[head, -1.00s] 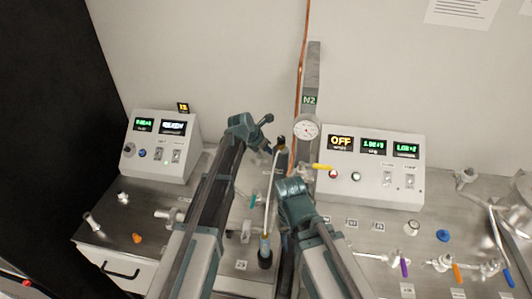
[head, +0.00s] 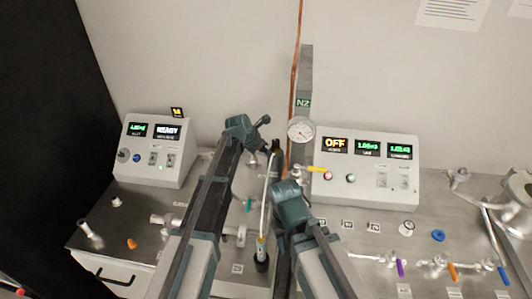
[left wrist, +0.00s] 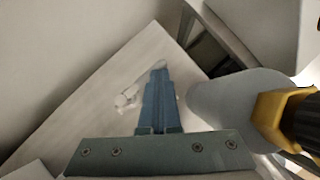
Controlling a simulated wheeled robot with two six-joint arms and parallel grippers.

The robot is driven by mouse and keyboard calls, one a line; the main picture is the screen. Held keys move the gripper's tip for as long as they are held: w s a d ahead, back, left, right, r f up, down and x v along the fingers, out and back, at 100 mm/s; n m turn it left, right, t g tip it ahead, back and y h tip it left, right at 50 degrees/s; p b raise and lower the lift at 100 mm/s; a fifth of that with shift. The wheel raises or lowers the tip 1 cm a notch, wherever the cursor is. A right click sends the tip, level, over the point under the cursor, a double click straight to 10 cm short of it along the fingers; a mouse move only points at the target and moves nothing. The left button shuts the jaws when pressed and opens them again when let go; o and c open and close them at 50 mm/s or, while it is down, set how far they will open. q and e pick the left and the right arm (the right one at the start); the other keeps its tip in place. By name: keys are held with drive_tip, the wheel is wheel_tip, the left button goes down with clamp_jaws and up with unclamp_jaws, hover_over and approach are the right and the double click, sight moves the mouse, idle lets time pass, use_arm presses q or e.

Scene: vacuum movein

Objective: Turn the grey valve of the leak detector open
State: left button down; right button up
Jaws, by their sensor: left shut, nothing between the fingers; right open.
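The left grey box (head: 156,150) with a READY display looks like the leak detector. A pale grey fitting with a handle (head: 241,235) stands on the bench below it, right of my left arm; I take it as the grey valve, but its label is unreadable. My right gripper (head: 287,207) is open at the end of the right arm, right of this fitting; its fingertips are hard to make out. My left gripper (left wrist: 158,100) is shut and empty in the left wrist view, with a pale fitting (left wrist: 128,98) beside its tips.
A slim wand (head: 268,205) stands upright between my arms. A gauge (head: 300,131) and a yellow handle (head: 317,169) are behind. The right control box (head: 365,165) shows OFF. Several fittings with coloured handles cover the bench at right. A grey cylinder (left wrist: 235,105) is close in the left wrist view.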

use_arm(q)
drive_tip(key=shift+w+a, duration=0.1)
drive_tip(key=shift+a, duration=0.7)
